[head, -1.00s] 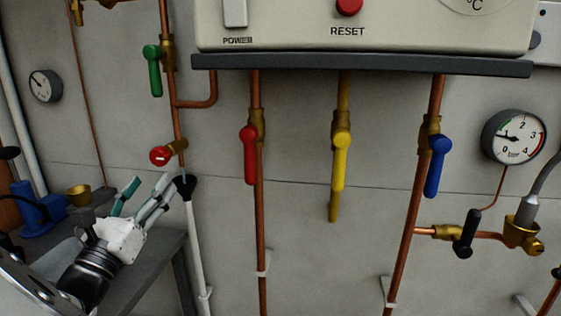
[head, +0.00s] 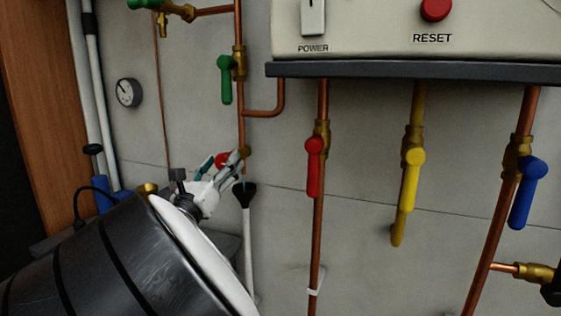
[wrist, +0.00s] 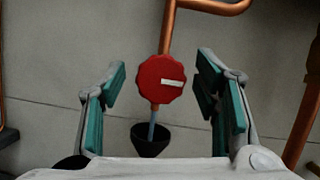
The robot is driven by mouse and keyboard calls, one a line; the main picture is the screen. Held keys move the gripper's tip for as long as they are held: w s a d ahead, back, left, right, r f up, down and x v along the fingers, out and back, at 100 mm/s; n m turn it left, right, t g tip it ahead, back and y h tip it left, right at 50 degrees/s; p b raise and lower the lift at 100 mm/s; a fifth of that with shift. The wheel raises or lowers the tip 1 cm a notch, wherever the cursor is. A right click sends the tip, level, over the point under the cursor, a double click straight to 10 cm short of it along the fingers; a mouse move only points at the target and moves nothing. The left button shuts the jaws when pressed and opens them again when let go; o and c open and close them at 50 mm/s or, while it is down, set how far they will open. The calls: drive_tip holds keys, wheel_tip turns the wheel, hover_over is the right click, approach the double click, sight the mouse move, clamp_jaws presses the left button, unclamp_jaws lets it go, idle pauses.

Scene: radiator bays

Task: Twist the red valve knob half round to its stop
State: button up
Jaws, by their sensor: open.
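The red valve knob (wrist: 160,80) is a round, scalloped knob with a white mark that points right and lies about level in the wrist view. A copper pipe runs up behind it. My gripper (wrist: 158,92) is open, with a green-padded finger on each side of the knob and a gap on both sides. In the head view, my gripper (head: 230,165) is at the knob (head: 222,160), which is partly hidden by the fingers.
A black funnel (wrist: 150,139) on a white drain pipe sits just below the knob. A green lever valve (head: 226,80) is above it on the same pipe. A red lever (head: 314,165) hangs on the pipe to the right. The boiler's dark lower edge (head: 420,70) is higher up.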

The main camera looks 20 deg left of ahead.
drive_tip(key=shift+w+r, duration=0.25)
drive_tip(key=shift+w, duration=0.35)
drive_tip(key=c, duration=1.2)
